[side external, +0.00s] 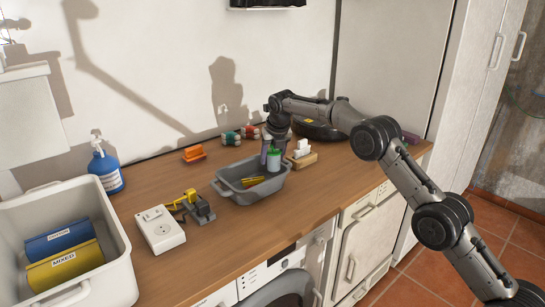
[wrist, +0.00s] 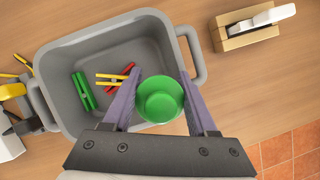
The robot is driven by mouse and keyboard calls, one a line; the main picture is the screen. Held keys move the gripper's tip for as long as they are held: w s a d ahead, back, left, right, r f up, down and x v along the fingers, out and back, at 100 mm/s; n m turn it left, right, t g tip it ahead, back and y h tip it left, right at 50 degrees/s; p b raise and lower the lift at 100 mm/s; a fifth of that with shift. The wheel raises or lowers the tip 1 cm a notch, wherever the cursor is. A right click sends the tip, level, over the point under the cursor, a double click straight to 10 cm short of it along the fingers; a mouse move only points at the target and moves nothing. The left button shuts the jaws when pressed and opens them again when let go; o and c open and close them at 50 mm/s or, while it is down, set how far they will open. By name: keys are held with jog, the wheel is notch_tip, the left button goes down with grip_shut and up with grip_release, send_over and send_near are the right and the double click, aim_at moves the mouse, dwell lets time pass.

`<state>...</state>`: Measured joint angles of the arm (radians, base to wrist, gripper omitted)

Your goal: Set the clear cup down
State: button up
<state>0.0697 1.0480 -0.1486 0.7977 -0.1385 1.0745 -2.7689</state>
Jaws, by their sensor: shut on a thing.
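My gripper (wrist: 158,98) points down with its two purple fingers shut on a round green cup-like thing (wrist: 160,100). The tub also shows in the side view (side external: 228,190).
Green, yellow and red clothespins (wrist: 84,92) lie in the tub. A wooden block with white pieces (side external: 301,156) stands right of it. A yellow-and-grey device (side external: 197,208) and white box (side external: 160,229) are left. The wooden counter (side external: 305,195) is clear in front.

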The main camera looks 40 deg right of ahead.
jog(key=shift+f, duration=0.45)
jog(key=shift+f, duration=0.15)
jog(key=o, duration=1)
jog(key=shift+f, duration=0.1)
jog(key=o, duration=0.3)
jog(key=shift+s+f, duration=0.1)
jog(key=shift+f, duration=0.05)
